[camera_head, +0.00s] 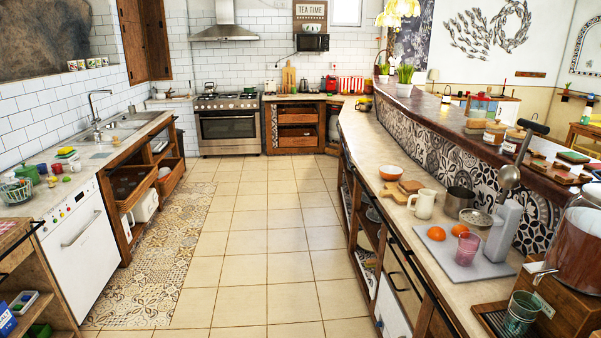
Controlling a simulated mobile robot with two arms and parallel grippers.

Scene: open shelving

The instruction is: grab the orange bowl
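An orange bowl (390,172) with a pale inside stands upright on the right-hand counter, near its inner edge. Small wooden boards (402,190) lie just in front of it, and a cream jug (423,203) stands nearer to me. Neither of my grippers is in view, and no arm shows.
The right counter (382,145) also holds a metal pot (459,200), a grey tray (462,254) with oranges and a pink glass, and a large drink dispenser (573,245). Open drawers (132,186) jut out on the left. The tiled floor (265,240) between the counters is clear.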

